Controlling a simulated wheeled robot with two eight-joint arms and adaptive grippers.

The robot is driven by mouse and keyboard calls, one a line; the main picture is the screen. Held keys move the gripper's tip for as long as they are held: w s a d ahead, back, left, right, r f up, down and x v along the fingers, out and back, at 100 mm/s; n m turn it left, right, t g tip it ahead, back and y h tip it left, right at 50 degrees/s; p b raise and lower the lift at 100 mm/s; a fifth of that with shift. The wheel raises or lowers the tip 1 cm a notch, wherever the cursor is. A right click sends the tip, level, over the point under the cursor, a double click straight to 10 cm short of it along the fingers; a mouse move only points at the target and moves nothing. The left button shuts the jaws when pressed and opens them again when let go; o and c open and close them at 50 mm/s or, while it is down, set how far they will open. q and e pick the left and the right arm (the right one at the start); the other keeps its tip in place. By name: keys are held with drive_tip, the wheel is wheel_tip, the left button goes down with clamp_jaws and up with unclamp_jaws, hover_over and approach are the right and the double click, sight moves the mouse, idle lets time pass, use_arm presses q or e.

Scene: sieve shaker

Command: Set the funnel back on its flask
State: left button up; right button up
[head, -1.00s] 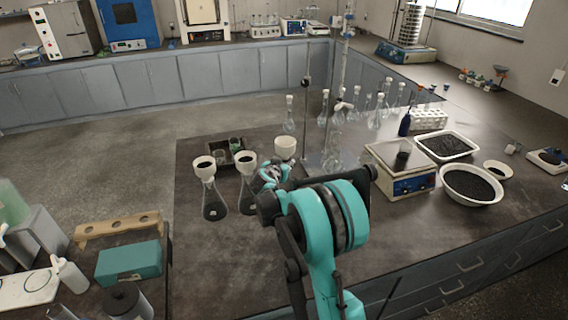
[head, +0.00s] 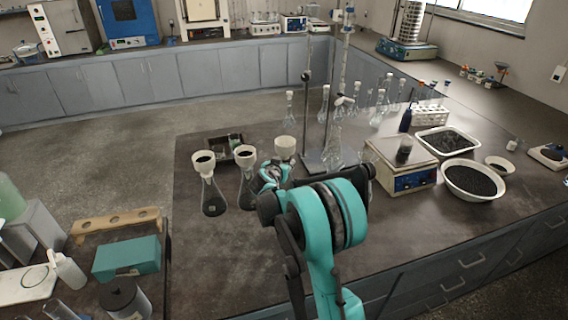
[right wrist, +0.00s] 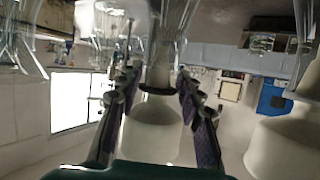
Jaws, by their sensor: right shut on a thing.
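Three white funnels stand in a row in the head view. The left funnel (head: 204,160) sits on a conical flask (head: 213,199) with dark contents, and the middle funnel (head: 245,158) sits on a second such flask (head: 246,193). My right gripper (head: 273,174) is shut on the third funnel (head: 285,145), which is upright. In the right wrist view, inverted, this funnel (right wrist: 155,135) lies between the fingers. Its stem overlaps clear glass (right wrist: 172,25); I cannot tell whether it is inside a flask neck. My arm hides what is below it in the head view. My left gripper is not in view.
A small dark tray (head: 222,146) stands behind the flasks. A stand (head: 306,110) and glassware are just right of the held funnel. A balance (head: 402,170) and a white basin (head: 472,184) are further right.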

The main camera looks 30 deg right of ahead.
drive_tip(key=shift+f, duration=0.15)
drive_tip(key=shift+f+b, duration=0.55)
drive_tip(key=shift+b, duration=0.05)
drive_tip(key=shift+f+b, duration=0.25)
drive_tip(key=shift+b, duration=0.05)
idle(1.3)
drive_tip(key=o, duration=1.3)
drive_tip(key=shift+s+a, duration=0.1)
drive_tip(key=p+v, duration=0.1)
drive_tip(key=v, duration=0.7)
drive_tip(key=shift+p, duration=0.4)
